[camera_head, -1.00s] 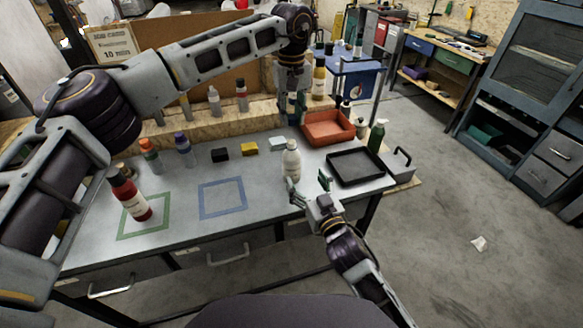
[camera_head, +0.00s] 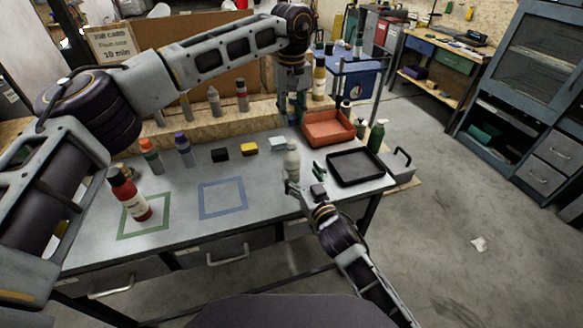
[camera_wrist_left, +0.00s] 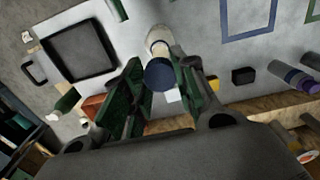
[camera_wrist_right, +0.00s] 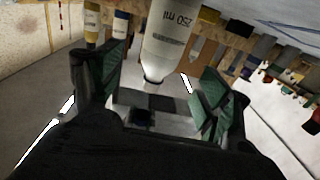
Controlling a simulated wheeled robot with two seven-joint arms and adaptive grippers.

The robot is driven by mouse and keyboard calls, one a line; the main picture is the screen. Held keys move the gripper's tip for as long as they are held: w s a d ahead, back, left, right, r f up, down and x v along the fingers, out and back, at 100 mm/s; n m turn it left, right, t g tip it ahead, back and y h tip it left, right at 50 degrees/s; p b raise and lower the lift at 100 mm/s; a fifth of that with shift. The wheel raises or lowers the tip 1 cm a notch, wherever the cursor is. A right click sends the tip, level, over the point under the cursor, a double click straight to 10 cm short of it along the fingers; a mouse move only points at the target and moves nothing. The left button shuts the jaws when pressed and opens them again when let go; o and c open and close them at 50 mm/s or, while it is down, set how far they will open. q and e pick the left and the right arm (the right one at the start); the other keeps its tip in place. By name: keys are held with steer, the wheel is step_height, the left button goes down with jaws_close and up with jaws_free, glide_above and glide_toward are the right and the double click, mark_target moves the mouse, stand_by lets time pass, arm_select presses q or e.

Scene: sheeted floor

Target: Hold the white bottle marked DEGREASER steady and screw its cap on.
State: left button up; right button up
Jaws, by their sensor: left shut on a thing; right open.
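The white bottle (camera_head: 291,162) stands upright on the grey table; it also shows in the left wrist view (camera_wrist_left: 158,36). In the right wrist view the bottle (camera_wrist_right: 172,38) appears inverted with "250 ml" legible; the name DEGREASER is not readable. My right gripper (camera_head: 303,180) is open at the bottle's near side, its fingers (camera_wrist_right: 155,90) to either side of the bottle with gaps. My left gripper (camera_head: 292,108) is raised above and behind the bottle, pointing down. It is shut on a dark blue cap (camera_wrist_left: 159,74), apart from the bottle.
A black tray (camera_head: 381,180) and an orange bin (camera_head: 306,136) lie right of the bottle, with a green bottle (camera_head: 377,136) beyond. Black (camera_head: 220,154) and yellow (camera_head: 250,148) blocks lie left.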

mark_target(295, 163)
steer(key=shift+x, duration=4.15)
steer(key=c, duration=1.5)
arm_select(q)
steer(key=shift+f, duration=2.5)
arm_select(e)
steer(key=shift+c, duration=0.2)
